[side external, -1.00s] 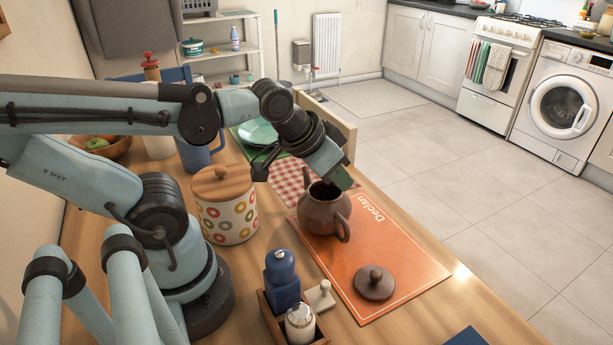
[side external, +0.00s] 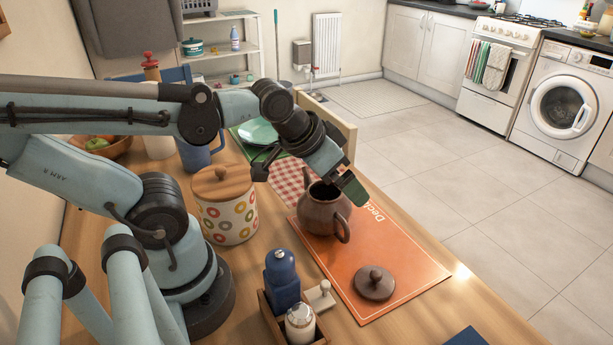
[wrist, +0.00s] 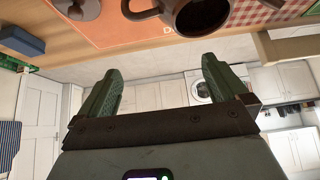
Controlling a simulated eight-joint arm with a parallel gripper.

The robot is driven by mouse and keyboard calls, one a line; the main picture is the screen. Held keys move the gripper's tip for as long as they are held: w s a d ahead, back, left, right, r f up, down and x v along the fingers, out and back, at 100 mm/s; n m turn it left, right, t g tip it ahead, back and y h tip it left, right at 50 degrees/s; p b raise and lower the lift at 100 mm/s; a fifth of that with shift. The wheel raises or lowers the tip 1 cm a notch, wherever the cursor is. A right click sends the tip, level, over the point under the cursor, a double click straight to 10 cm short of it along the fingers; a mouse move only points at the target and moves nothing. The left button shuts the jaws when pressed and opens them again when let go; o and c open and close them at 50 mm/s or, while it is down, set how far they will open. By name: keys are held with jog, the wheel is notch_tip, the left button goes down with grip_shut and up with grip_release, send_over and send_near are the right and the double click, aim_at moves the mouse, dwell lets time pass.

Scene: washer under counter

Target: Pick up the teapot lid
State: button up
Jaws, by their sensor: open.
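The brown teapot lid (side external: 374,283) lies knob up on the orange placemat (side external: 412,262), apart from the pot. It also shows at the upper left of the wrist view (wrist: 78,8). The brown teapot (side external: 325,212) stands open, without its lid, on the far part of the mat; its handle faces the lid. In the wrist view the teapot (wrist: 200,14) is at the top. My gripper (side external: 352,188) is above and beside the teapot's rim, on the far side from the lid. In the wrist view its green fingers (wrist: 160,85) are spread wide with nothing between them.
A tray with a blue mill (side external: 282,282) and a glass shaker (side external: 300,323) stands left of the lid. A spotted canister (side external: 226,211) is beside my arm. The table's edge drops to the floor (side external: 450,160) on the right.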

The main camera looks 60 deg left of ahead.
jog(key=m, duration=0.1)
jog(key=d+m, duration=0.1)
jog(key=shift+w+d+m+g, duration=0.1)
jog(key=shift+w+m+g, duration=0.1)
jog(key=shift+m+g, duration=0.15)
jog(key=d+m+g, duration=0.3)
jog(key=d+m, duration=0.1)
jog(key=m, duration=0.6)
jog(key=m+g, duration=0.4)
jog(key=m, duration=1)
send_over(376, 273)
notch_tip(376, 273, down, 2)
jog(key=shift+t, duration=0.25)
jog(key=f, duration=0.5)
jog(key=shift+w+a+f, duration=0.15)
jog(key=shift+w+f, duration=0.1)
jog(key=shift+f, duration=0.1)
jog(key=shift+s+f, duration=0.2)
jog(key=shift+f, duration=2.55)
jog(key=shift+c, duration=0.3)
jog(key=c, duration=0.9)
